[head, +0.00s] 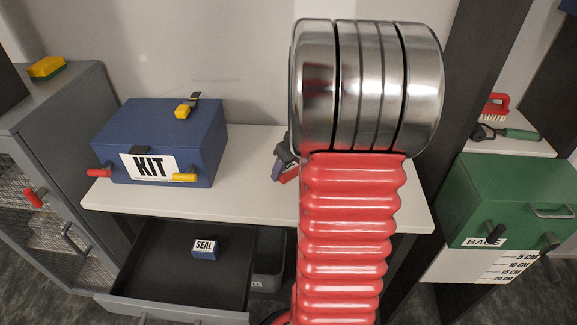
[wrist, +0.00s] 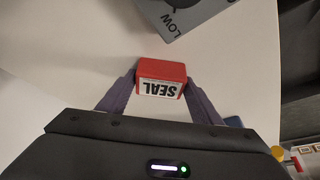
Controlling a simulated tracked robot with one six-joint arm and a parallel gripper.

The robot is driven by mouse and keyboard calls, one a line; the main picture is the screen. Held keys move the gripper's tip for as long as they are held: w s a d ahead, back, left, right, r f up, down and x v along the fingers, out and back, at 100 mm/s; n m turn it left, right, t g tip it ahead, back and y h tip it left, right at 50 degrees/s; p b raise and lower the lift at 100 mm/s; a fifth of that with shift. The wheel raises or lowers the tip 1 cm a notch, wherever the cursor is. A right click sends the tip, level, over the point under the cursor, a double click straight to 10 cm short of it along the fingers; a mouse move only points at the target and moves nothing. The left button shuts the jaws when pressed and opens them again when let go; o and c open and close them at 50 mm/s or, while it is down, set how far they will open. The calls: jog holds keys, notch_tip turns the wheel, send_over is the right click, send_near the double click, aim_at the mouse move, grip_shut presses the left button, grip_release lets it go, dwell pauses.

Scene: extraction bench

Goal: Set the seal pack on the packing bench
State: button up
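A red seal pack with a white SEAL label (wrist: 161,80) sits between the fingertips of my gripper (wrist: 161,82) in the wrist view, with a finger against each side. In the head view, my gripper (head: 283,163) is partly hidden behind my red arm, over the white bench (head: 255,195), and a bit of the red pack (head: 290,176) shows below it. I cannot tell whether the pack touches the bench top. A second, blue pack labelled SEAL (head: 206,248) lies in the open dark drawer (head: 165,262) under the bench.
A blue KIT box (head: 160,140) stands at the bench's left. A grey cabinet (head: 75,110) is left of it; a green box (head: 515,195) is at right. A grey item marked LOW (wrist: 185,12) is ahead in the wrist view.

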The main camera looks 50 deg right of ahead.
jog(key=o, duration=0.3)
jog(key=shift+r, duration=0.1)
jog(key=v, duration=1.2)
dwell(0.6)
